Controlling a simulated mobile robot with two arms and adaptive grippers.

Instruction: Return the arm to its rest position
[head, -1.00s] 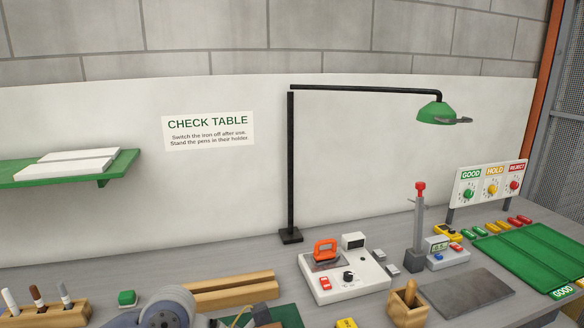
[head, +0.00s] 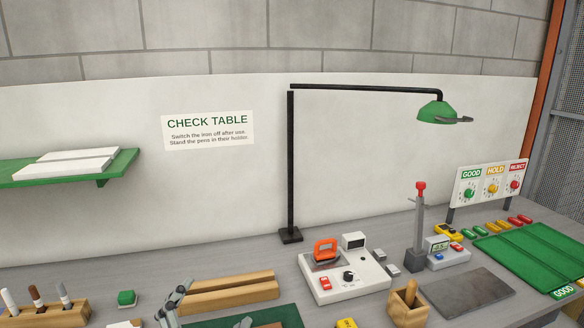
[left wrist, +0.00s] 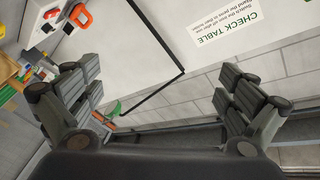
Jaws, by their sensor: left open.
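My left gripper (head: 174,305) shows at the bottom of the head view, left of centre, above the near part of the table. In the left wrist view the left gripper (left wrist: 160,95) has its two fingers wide apart with nothing between them. That view looks past the fingers to the wall, the lamp and the sign, tilted. My right gripper is in neither view.
The grey table (head: 210,262) holds a wooden rail (head: 230,290), a pen holder (head: 48,312), a white iron station (head: 345,278), a green mat (head: 535,255) and a dark plate (head: 466,293). A black lamp post (head: 291,165) rises behind. A green shelf (head: 118,168) is at left.

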